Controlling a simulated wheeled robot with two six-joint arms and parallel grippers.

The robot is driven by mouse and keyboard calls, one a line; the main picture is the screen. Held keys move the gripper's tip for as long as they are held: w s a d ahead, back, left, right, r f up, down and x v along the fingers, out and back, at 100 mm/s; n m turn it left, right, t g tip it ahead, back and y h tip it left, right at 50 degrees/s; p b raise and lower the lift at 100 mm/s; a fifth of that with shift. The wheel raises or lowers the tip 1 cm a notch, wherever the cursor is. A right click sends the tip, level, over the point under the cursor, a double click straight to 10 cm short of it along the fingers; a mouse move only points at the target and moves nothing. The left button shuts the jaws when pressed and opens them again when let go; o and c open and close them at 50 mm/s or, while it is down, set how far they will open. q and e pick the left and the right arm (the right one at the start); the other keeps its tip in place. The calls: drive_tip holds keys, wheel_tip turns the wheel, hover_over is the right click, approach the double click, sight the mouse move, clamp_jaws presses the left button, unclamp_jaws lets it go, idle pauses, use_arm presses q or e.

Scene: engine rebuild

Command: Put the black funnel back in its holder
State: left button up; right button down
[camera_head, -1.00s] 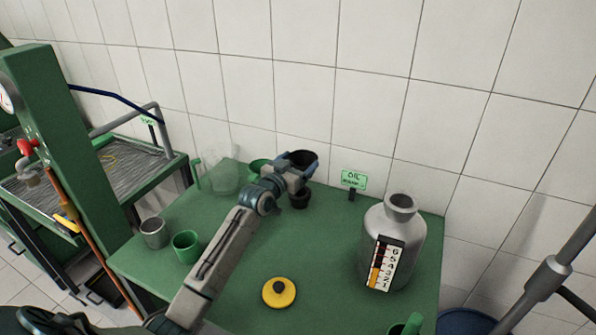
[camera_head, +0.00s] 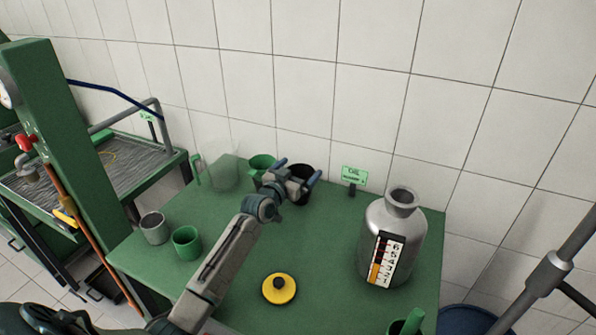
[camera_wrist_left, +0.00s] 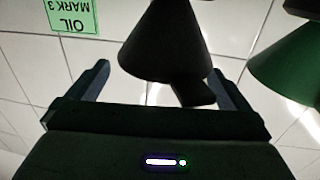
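The black funnel (camera_head: 303,172) stands upright at the back of the green table, low at the spot where the dark holder showed. The gripper partly hides its lower part, and I cannot see clearly how it meets the holder. In the left wrist view the black funnel (camera_wrist_left: 165,45) is a dark cone between and beyond the spread fingers, with a dark tab below it. My left gripper (camera_head: 298,170) is open just in front of the funnel. The wrist view shows a gap between its fingers (camera_wrist_left: 158,85) and the funnel. My right gripper is out of view.
A green funnel (camera_head: 261,163) and a clear jug (camera_head: 222,172) stand left of the black funnel. The OIL sign (camera_head: 353,175) and a metal canister (camera_head: 372,222) are right. A yellow lid (camera_head: 279,289), green mug (camera_head: 187,243) and grey cup (camera_head: 153,226) are nearer.

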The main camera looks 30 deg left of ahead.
use_arm(q)
drive_tip(key=shift+r+p, duration=0.55)
drive_tip(key=shift+p, duration=0.05)
drive_tip(key=s, duration=1.2)
drive_tip(key=shift+a, duration=0.4)
drive_tip(key=shift+f, duration=0.1)
